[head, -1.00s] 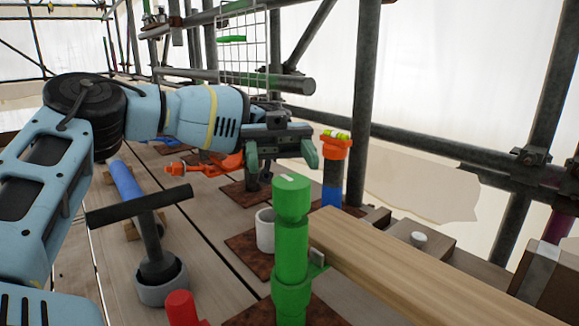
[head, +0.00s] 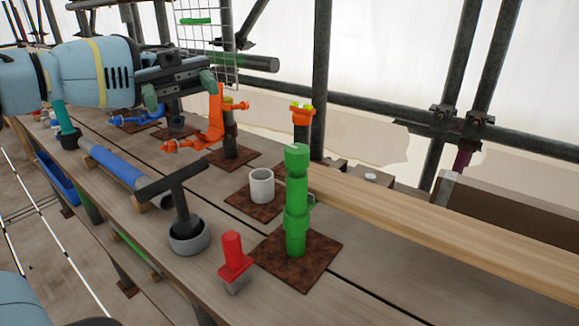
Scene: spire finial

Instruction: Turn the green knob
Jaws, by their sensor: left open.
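The green knob (head: 297,162) is the cylinder on top of an upright green post (head: 296,225). The post stands on a rust-brown square plate (head: 325,255) on the plank deck. A small metal tab shows at the post's right side, by the end of a timber beam. My left gripper (head: 180,90) is open, with its green fingertips apart. In the picture it is up and to the left of the green knob, clear of it, above the orange and blue fittings. My right gripper is not in view.
A red-handled tool (head: 233,255), a white cup (head: 262,186) and a black T-handle (head: 180,195) in a grey pot stand left of the post. The timber beam (head: 430,220) runs right. An orange fitting (head: 213,125) and an orange-topped post (head: 302,115) stand behind.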

